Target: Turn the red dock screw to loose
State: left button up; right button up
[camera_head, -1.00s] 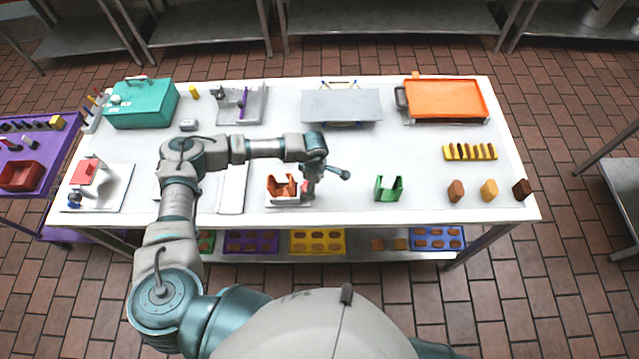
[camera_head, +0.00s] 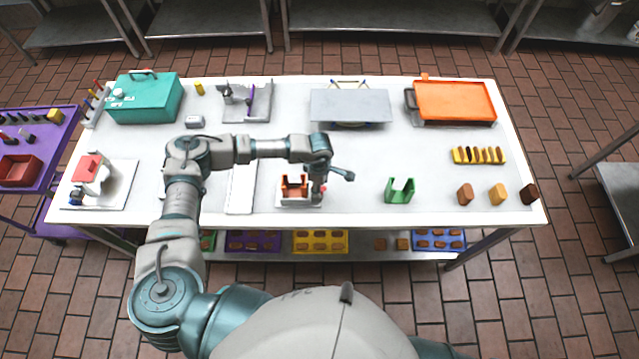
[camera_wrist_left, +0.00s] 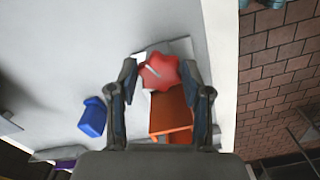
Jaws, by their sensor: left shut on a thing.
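The red star-shaped dock screw (camera_wrist_left: 160,72) sits between the two fingertips of my left gripper (camera_wrist_left: 160,82) in the left wrist view. The fingers are closed on its sides, and a pale line marks its top. In the head view my left gripper (camera_head: 318,196) points down at the right side of the orange dock piece (camera_head: 294,186), and a bit of the red screw (camera_head: 324,188) shows beside it. The orange piece also shows in the wrist view (camera_wrist_left: 171,112) just below the screw. It stands on a light base (camera_head: 290,202). My right gripper is not in view.
A green holder (camera_head: 400,190) stands right of the dock, with several brown and tan blocks (camera_head: 465,194) further right. A white tray (camera_head: 241,188) lies left of it. A blue piece (camera_wrist_left: 92,117) lies left of the screw in the wrist view. The table's front edge is close.

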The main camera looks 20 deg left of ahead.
pick_arm(q)
jog(key=shift+w+a+r, duration=0.1)
jog(key=shift+w+a, duration=0.1)
jog(key=shift+a, duration=0.4)
jog(key=shift+d, duration=0.3)
jog(key=shift+n, duration=0.3)
jog(key=shift+a+n+b, duration=0.1)
jog(key=shift+n+b, duration=0.55)
jog(key=shift+n, duration=0.15)
jog(key=n+b, duration=0.1)
jog(key=n, duration=0.2)
jog(key=shift+s+n+b, duration=0.15)
jog(key=shift+n+b, duration=0.15)
jog(key=shift+b, duration=0.05)
jog(key=shift+n+b, duration=0.5)
jog(key=shift+n, duration=0.7)
jog(key=shift+n+b, duration=0.5)
jog(key=shift+n, duration=0.9)
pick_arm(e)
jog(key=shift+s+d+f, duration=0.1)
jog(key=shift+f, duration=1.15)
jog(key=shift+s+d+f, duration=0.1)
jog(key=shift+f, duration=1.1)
